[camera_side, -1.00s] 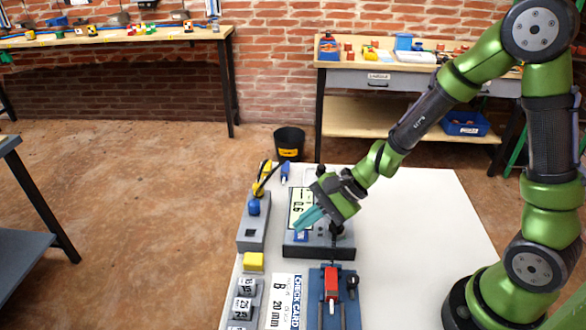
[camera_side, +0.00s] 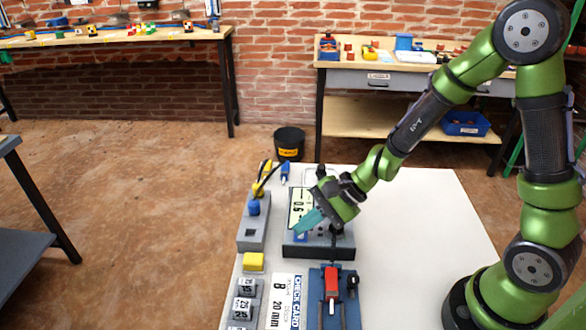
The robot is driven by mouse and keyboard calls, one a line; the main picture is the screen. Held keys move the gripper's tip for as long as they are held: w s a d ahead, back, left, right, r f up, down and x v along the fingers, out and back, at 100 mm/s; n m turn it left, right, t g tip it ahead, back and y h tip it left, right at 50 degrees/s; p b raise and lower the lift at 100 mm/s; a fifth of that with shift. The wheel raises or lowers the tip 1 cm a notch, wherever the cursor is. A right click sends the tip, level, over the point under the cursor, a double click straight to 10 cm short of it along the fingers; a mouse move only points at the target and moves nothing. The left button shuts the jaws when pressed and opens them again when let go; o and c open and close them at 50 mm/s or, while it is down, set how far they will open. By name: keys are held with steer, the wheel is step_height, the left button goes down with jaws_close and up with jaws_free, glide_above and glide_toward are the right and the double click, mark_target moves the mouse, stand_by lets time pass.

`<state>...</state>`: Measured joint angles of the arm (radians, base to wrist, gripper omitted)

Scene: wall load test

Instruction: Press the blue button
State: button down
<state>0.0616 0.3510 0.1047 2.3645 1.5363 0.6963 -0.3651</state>
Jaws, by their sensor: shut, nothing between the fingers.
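A dark grey device (camera_side: 318,250) with a pale display (camera_side: 297,203) stands on the white table. A small blue patch, which looks like the blue button (camera_side: 300,237), shows on its top at the front left, partly hidden by my fingers. My gripper (camera_side: 298,231) is shut and empty. Its teal fingers slant down to the left over the device, with the tips at or just above the blue patch. I cannot tell whether they touch it.
A grey block with a blue knob (camera_side: 253,207) stands left of the device, with a yellow block (camera_side: 254,262) in front. A blue fixture with a red part (camera_side: 332,283) is nearer the camera. A check card (camera_side: 281,302) lies beside it. The table's right side is clear.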

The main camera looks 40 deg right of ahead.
mark_target(306, 235)
steer(key=shift+f, duration=0.35)
steer(key=shift+r, duration=0.15)
stand_by(0.4)
steer(key=shift+r, duration=0.65)
steer(key=shift+r, duration=2.5)
